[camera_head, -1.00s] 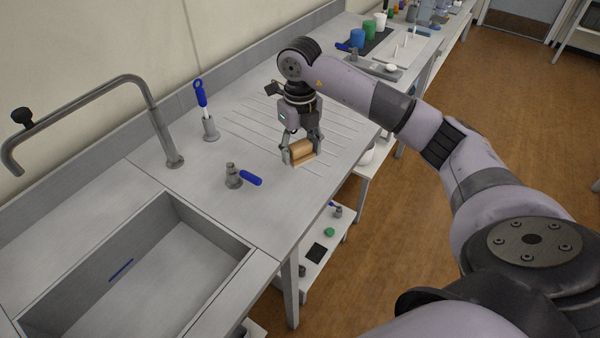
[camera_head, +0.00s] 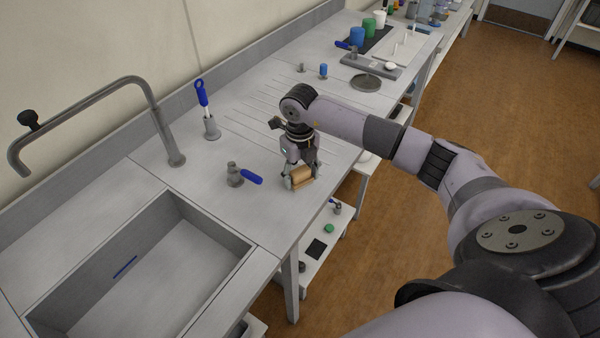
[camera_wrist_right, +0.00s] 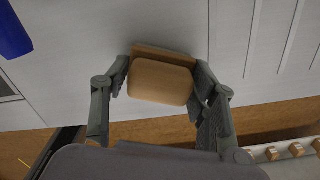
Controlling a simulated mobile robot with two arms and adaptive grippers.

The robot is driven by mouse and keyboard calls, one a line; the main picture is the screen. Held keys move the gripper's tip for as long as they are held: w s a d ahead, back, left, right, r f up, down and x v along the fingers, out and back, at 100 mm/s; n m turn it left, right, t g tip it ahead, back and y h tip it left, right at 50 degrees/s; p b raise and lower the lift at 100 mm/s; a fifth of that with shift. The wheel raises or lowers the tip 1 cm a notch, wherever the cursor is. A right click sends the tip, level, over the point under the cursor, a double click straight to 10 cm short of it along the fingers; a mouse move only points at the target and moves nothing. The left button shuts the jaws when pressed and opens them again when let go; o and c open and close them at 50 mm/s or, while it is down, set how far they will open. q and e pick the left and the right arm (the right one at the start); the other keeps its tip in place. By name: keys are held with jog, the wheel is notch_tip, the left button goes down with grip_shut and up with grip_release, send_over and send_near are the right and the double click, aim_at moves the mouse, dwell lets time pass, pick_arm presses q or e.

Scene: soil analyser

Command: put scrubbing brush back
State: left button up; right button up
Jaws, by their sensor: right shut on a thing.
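The scrubbing brush is a small wooden block (camera_head: 300,174), pale brown, near the front edge of the steel counter. It also shows in the right wrist view (camera_wrist_right: 161,82), with a wider wooden part behind it. My right gripper (camera_head: 302,180) points down and is shut on the brush, one finger at each side, as the right wrist view (camera_wrist_right: 160,85) shows. I cannot tell whether the brush touches the counter or hangs just above it. My left gripper is not in view.
A tap fitting with a blue handle (camera_head: 251,177) lies left of the gripper. A blue-handled brush (camera_head: 202,95) stands in a holder behind. The sink (camera_head: 150,270) is at front left. A lower shelf (camera_head: 325,240) holds small items. Several wooden blocks (camera_wrist_right: 297,150) show below the counter edge.

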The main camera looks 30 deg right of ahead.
aim_at(300, 170)
jog(key=o, duration=1)
jog(key=shift+f, duration=0.15)
jog(key=shift+o, duration=0.2)
jog(key=shift+r, duration=0.3)
jog(key=shift+w+r, duration=0.1)
jog(key=shift+r, duration=0.25)
notch_tip(300, 170, up, 10)
jog(key=b, duration=0.2)
jog(key=shift+f+b, duration=0.15)
jog(key=shift+b, duration=0.25)
jog(key=shift+r, duration=0.7)
jog(key=shift+f, duration=0.1)
